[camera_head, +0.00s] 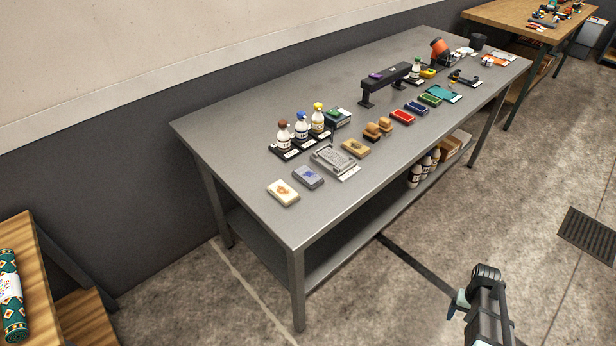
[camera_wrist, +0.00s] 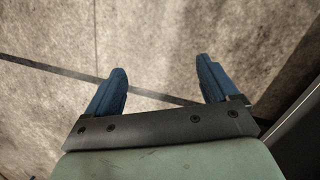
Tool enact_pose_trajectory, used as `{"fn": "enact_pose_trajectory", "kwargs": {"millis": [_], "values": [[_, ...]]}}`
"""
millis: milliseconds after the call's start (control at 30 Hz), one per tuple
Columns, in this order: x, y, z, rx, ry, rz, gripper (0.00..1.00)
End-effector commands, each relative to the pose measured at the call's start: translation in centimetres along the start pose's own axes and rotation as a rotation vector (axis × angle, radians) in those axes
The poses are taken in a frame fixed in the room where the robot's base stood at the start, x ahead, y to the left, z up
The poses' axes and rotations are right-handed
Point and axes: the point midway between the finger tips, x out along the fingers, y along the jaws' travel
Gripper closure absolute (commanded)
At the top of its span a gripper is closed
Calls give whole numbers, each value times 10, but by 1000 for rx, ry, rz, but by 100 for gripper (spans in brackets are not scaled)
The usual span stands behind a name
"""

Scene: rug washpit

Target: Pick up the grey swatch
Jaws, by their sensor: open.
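The grey swatch (camera_head: 308,177) is a small grey block with a blue mark on top. It lies flat on the metal table near its near-left end, between a cream swatch with an orange mark (camera_head: 283,192) and a shallow grey tray (camera_head: 334,160). My gripper (camera_wrist: 161,65) is open and empty in the wrist view, its two blue fingers spread above bare concrete floor. In the head view my arm is at the lower right, off the table's front side and well away from the swatch. The swatch is not in the wrist view.
A tan swatch (camera_head: 355,147), brown brushes (camera_head: 378,128), colored pads (camera_head: 402,117) and a black stand (camera_head: 384,84) continue rightward. The table's left end and back strip are clear.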

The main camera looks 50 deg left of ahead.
Motion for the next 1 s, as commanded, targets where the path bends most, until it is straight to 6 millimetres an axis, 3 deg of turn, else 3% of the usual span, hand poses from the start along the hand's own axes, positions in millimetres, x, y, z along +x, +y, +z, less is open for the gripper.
{"fn": "enact_pose_trajectory", "kwargs": {"millis": [33, 100, 267, 500, 800, 1000], "values": [[-17, -6, -23, -18, 28, 11, 13], [-39, -14, -47, -40, 62, 24, 13], [-94, -36, -96, -89, 137, 54, 13], [-188, -77, -159, -160, 252, 94, 13], [-322, -140, -216, -244, 399, 133, 13], [-419, -190, -237, -300, 494, 152, 13]]}}
